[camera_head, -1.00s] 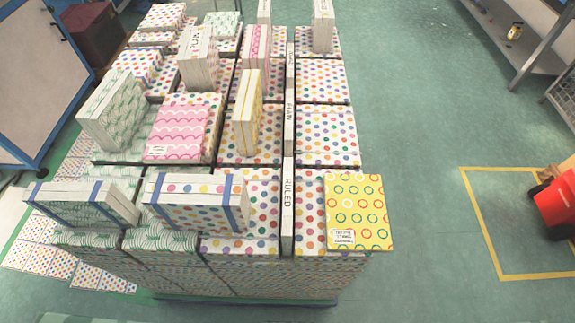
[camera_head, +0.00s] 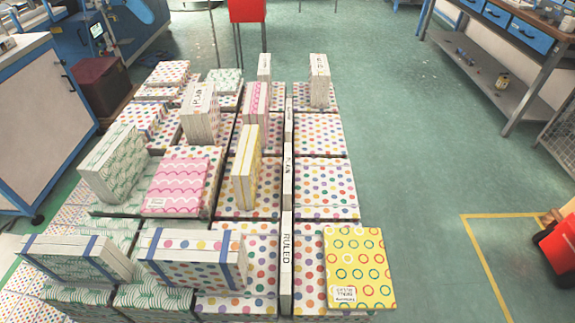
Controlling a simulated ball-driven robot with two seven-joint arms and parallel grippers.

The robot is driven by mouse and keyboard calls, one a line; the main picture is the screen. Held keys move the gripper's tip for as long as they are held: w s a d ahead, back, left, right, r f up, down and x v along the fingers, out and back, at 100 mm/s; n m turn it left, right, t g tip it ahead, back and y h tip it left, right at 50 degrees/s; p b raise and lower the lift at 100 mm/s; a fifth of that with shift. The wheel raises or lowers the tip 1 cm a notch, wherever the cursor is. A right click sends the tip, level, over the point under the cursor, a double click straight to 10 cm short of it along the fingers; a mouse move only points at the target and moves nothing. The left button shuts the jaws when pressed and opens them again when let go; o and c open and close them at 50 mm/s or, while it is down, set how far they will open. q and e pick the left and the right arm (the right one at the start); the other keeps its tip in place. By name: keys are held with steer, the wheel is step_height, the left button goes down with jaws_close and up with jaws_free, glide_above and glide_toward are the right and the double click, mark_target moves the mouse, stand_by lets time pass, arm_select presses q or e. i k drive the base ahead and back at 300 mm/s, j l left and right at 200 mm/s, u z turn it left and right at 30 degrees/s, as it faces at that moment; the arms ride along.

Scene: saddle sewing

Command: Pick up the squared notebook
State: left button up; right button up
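I cannot tell which notebook is the squared one. A yellow notebook with coloured rings (camera_head: 359,262) lies flat at the near right of the stacked display; its small white label is too small to read surely. A pink notebook with white waves (camera_head: 176,187) lies flat at the left, also with a small label. A yellow notebook stack (camera_head: 245,167), a pink one (camera_head: 254,109) and a green one (camera_head: 115,163) stand upright. Two strapped bundles, one with coloured dots (camera_head: 192,259) and one green (camera_head: 75,259), stand at the front. Neither gripper is in view.
A white divider (camera_head: 286,250) reads RULED at the front and PLAIN further back. Open green floor lies to the right, with a yellow taped outline (camera_head: 485,262) and a red object (camera_head: 560,250). A workbench (camera_head: 500,75) stands at the back right, a white-panelled cabinet (camera_head: 45,130) at the left.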

mark_target(289, 105)
steer(key=k+j+z, duration=0.15)
steer(key=j, duration=0.3)
steer(key=j+z, duration=0.2)
steer(key=j, duration=0.2)
steer(key=k+j+z, duration=0.15)
steer(key=j, duration=0.25)
steer(key=z, duration=0.45)
steer(key=l+z, duration=0.35)
steer(key=i+l+z, duration=0.1)
steer(key=l+z, duration=0.3)
steer(key=l, duration=0.15)
steer(key=i+l+z, duration=0.15)
steer(key=l+z, duration=0.2)
steer(key=i+l+z, duration=0.2)
steer(key=i+l, duration=0.25)
steer(key=i+l+z, duration=0.15)
steer(key=i+l, duration=0.15)
steer(key=i, duration=0.3)
steer(key=i+u, duration=0.45)
steer(key=i+l+u, duration=0.15)
steer(key=i+u, duration=0.35)
steer(key=i+j+u, duration=0.2)
steer(key=i+u, duration=0.2)
steer(key=i+j+u, duration=0.1)
steer(key=i+u, duration=0.2)
steer(key=u, duration=0.15)
steer(key=i+u, duration=0.4)
steer(key=i+l+u, duration=0.2)
steer(key=i, duration=1.9)
steer(key=j, duration=0.1)
